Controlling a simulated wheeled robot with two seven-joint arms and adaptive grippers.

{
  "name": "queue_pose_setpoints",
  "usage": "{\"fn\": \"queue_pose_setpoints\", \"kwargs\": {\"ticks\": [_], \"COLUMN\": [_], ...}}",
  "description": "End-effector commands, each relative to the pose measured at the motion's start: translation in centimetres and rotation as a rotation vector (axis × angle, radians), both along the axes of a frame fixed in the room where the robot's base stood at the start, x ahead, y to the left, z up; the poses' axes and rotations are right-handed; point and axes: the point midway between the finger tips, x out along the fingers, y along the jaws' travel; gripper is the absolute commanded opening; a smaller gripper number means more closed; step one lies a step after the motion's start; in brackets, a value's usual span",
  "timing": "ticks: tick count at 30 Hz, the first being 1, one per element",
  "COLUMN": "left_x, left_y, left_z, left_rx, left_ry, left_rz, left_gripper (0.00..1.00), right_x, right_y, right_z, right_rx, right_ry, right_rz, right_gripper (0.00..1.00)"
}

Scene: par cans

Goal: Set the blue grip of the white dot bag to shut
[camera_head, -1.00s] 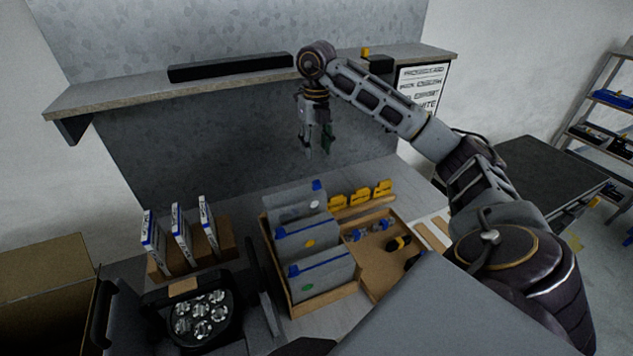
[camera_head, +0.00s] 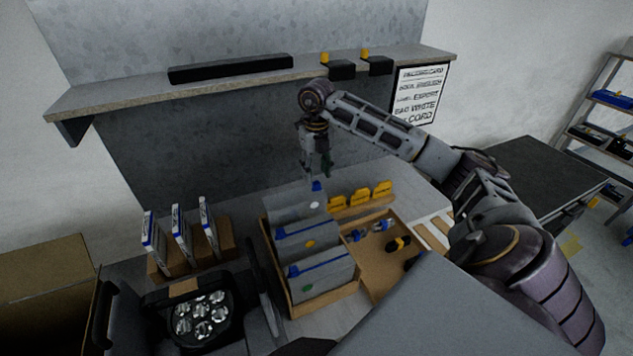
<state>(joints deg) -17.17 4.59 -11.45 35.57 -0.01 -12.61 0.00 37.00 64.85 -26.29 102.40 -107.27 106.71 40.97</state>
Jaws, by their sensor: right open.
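The white dot bag (camera_head: 290,207) is a clear grey bag standing at the back of a cardboard box, with a white dot near its right side. Its blue grip (camera_head: 317,186) sits at the top right end of the bag. My right gripper (camera_head: 318,172) is open and points down just above the blue grip; I cannot tell whether they touch. In front of it stand the yellow dot bag (camera_head: 290,245) and the green dot bag (camera_head: 325,279), each with a blue strip along its top. My left gripper is not in view.
The cardboard box (camera_head: 323,304) holds the bags. To its right a wooden tray (camera_head: 372,268) holds small tools, with several yellow clips (camera_head: 358,194) behind. A par can (camera_head: 198,318) and upright blue-white packs (camera_head: 180,238) are on the left. A shelf (camera_head: 225,82) runs above.

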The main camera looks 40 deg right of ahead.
Motion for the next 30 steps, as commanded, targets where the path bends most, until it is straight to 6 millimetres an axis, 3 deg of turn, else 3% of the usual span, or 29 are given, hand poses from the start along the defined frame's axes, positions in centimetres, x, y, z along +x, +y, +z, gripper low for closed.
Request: {"fn": "queue_pose_setpoints", "kwargs": {"ticks": [15,28,30], "left_x": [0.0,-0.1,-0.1], "left_y": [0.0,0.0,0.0], "left_z": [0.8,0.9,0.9], "left_rx": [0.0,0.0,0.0], "left_ry": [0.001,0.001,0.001], "left_rz": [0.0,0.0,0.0], "left_gripper": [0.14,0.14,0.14], "right_x": [0.0,0.0,0.0], "right_y": [0.0,0.0,0.0], "right_z": [-4.6,-5.2,-5.1], "right_rx": [0.0,0.001,0.0], "right_ry": [0.001,0.0,0.0], "right_rz": [-0.001,0.0,0.0], "right_gripper": [0.43,0.43,0.36]}}
